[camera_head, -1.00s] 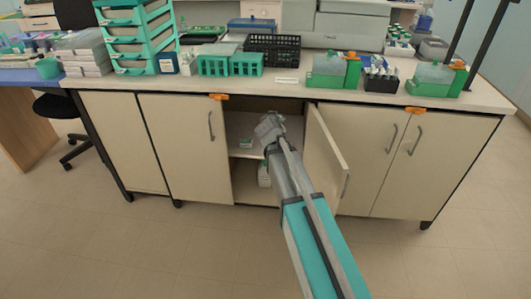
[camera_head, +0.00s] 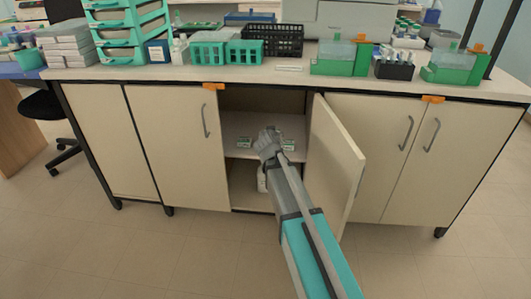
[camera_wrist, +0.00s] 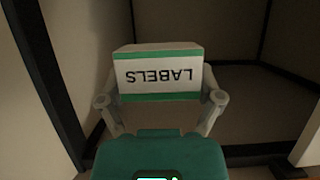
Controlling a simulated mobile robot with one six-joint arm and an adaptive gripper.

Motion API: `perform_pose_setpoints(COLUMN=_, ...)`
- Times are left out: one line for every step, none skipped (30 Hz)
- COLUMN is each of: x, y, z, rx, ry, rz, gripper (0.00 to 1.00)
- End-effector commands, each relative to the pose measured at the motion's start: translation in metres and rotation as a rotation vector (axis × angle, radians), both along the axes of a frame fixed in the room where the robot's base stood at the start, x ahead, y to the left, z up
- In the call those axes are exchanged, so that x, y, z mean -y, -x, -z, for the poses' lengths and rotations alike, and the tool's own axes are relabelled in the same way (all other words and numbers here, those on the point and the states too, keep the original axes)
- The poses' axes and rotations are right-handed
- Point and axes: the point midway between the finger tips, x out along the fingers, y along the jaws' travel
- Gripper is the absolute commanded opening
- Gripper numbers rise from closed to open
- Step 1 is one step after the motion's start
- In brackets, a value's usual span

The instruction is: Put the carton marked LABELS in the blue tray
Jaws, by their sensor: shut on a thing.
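The carton marked LABELS (camera_wrist: 161,73) is white with green bands, and its lettering appears upside down in the wrist view. My gripper (camera_wrist: 160,101) is shut on it, with one finger at each side. In the head view my gripper (camera_head: 267,137) is in the open cupboard, above its middle shelf (camera_head: 236,128), and I cannot make out the held carton there. A blue tray-like thing (camera_head: 250,17) lies at the back of the bench top; I cannot see inside it.
The cupboard door (camera_head: 335,160) stands open right of my arm. Small green-and-white boxes (camera_head: 244,143) sit on the shelf. A white bottle (camera_head: 262,180) stands below. Teal racks (camera_head: 207,54), a black basket (camera_head: 272,41) and green-based tanks (camera_head: 343,58) crowd the bench top.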

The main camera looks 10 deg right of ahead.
Motion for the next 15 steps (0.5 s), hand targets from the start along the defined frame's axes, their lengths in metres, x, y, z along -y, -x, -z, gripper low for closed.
perform_pose_setpoints(x=0.0, y=0.0001, z=0.0085, rx=0.0, ry=0.0, rz=0.0, gripper=0.44)
perform_pose_setpoints(x=0.0, y=0.0, z=0.0102, rx=0.0, ry=0.0, rz=0.0, gripper=0.44)
perform_pose_setpoints(x=0.0, y=0.0001, z=0.012, rx=0.0, ry=0.0, rz=0.0, gripper=0.44)
perform_pose_setpoints(x=0.0, y=0.0001, z=0.013, rx=0.0, ry=0.0, rz=0.0, gripper=0.44)
perform_pose_setpoints(x=0.0, y=0.0001, z=0.0138, rx=0.0, ry=0.0, rz=0.0, gripper=0.44)
perform_pose_setpoints(x=0.0, y=0.0001, z=0.0146, rx=0.0, ry=0.0, rz=0.0, gripper=0.44)
perform_pose_setpoints(x=0.0, y=0.0, z=0.0149, rx=0.0, ry=0.0, rz=0.0, gripper=0.44)
perform_pose_setpoints(x=0.0, y=0.0, z=0.0151, rx=0.0, ry=0.0, rz=0.0, gripper=0.44)
perform_pose_setpoints(x=0.0, y=0.0, z=0.0151, rx=0.0, ry=0.0, rz=0.0, gripper=0.44)
perform_pose_setpoints(x=0.0, y=0.0, z=0.0151, rx=0.0, ry=0.0, rz=0.0, gripper=0.44)
perform_pose_setpoints(x=0.0, y=0.0, z=0.0149, rx=0.0, ry=0.0, rz=0.0, gripper=0.44)
perform_pose_setpoints(x=0.0, y=0.0, z=0.0147, rx=0.0, ry=0.0, rz=0.0, gripper=0.44)
perform_pose_setpoints(x=0.0, y=0.0, z=0.0145, rx=0.0, ry=0.0, rz=0.0, gripper=0.44)
perform_pose_setpoints(x=0.0, y=0.0, z=0.0145, rx=0.0, ry=0.0, rz=0.0, gripper=0.44)
perform_pose_setpoints(x=0.0, y=-0.0001, z=0.0144, rx=0.0, ry=0.0, rz=0.0, gripper=0.44)
